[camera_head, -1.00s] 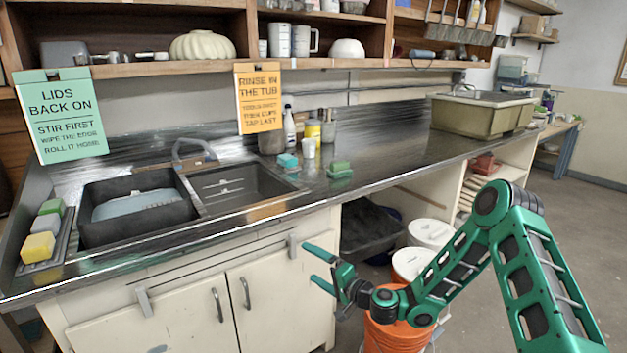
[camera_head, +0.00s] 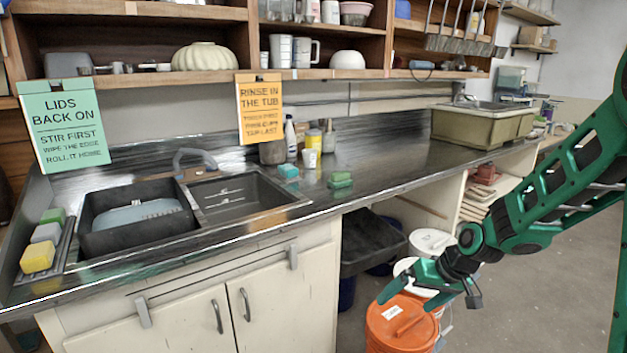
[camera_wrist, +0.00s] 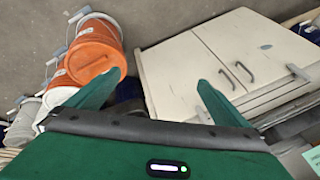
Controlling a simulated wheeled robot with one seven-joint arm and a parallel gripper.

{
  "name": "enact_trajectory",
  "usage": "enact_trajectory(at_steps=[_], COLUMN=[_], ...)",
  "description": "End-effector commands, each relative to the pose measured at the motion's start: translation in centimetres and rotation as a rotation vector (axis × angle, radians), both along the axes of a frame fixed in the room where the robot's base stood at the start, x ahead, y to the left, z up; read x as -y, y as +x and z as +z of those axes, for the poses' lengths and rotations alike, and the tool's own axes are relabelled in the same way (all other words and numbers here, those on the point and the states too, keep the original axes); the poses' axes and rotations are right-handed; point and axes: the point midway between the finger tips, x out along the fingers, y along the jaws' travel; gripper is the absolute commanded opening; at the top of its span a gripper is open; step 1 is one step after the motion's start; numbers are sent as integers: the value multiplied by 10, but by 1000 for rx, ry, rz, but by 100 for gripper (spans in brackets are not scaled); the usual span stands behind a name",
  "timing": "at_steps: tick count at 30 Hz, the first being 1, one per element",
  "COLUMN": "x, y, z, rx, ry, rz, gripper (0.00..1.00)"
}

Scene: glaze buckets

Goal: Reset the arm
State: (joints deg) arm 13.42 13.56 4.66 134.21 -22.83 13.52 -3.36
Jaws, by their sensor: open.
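My green gripper (camera_head: 408,289) is open and empty at the right of the head view. It is in front of the counter, in the air over an orange lidded bucket (camera_head: 402,325). In the wrist view my gripper (camera_wrist: 152,88) shows two spread fingers with nothing between them but floor and cabinet behind. The orange bucket (camera_wrist: 93,55) appears left of the fingers there. My arm reaches in from the right edge of the head view.
White-lidded buckets (camera_head: 432,243) stand behind the orange one. A black tub (camera_head: 372,243) sits under the counter. The counter (camera_head: 400,178) holds a sink (camera_head: 235,197), sponges and bottles. Cabinet doors (camera_head: 260,308) are closed. Floor is clear at right.

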Motion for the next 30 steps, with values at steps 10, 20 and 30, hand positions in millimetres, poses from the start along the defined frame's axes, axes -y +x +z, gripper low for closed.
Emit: enact_trajectory(at_steps=[10, 20, 30], x=[110, 163, 170], y=[-113, -248, -317], z=[60, 103, 114], rx=[-167, -348, -446], ry=[-225, -272, -237], rz=[-207, -467, -596], gripper=[100, 100, 100])
